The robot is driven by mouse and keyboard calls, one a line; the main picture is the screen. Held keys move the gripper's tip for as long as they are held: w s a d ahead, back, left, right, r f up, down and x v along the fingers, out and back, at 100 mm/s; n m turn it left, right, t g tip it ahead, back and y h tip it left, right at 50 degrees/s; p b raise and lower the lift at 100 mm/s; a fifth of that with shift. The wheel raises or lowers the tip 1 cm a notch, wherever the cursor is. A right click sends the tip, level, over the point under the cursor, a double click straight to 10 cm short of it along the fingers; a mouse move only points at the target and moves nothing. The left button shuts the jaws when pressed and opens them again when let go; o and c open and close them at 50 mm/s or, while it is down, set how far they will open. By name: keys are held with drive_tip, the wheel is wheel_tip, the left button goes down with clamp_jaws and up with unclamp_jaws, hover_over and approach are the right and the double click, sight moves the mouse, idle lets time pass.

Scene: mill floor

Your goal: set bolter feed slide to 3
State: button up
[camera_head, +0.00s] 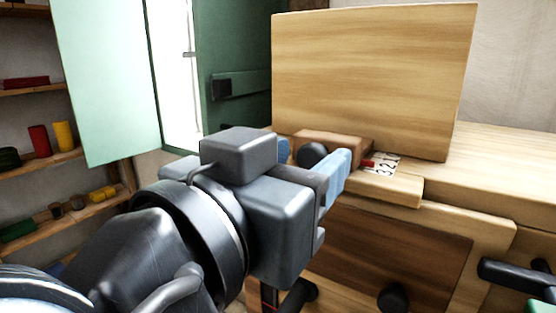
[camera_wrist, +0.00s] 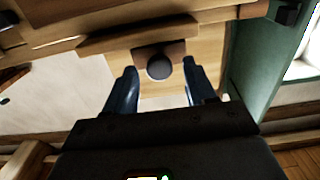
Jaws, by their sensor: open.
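The bolter feed slide is a brown wooden block (camera_head: 335,143) with a round dark knob (camera_head: 313,153), on a ledge in front of the large wooden box. A red pointer (camera_head: 368,162) sticks out from the block towards a white number scale (camera_head: 386,166). Digits including 3 and 2 show on it; I cannot tell the pointer's exact reading. My gripper (camera_head: 316,157) is open, its blue fingers on either side of the knob. The wrist view shows the knob (camera_wrist: 159,67) between the fingertips (camera_wrist: 160,69), with gaps on both sides.
The tall wooden box (camera_head: 370,75) rises behind the slide. A dark wooden panel (camera_head: 400,250) with a black knob (camera_head: 393,297) lies below the ledge. A black handle (camera_head: 515,275) is at the right. Shelves (camera_head: 70,215) with coloured items stand at the left, beside a pale green door (camera_head: 108,80).

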drive_tip(key=b+v, duration=0.1)
drive_tip(key=v, duration=0.6)
drive_tip(key=shift+b, duration=0.3)
drive_tip(key=shift+s+a, duration=0.1)
drive_tip(key=shift+s, duration=0.05)
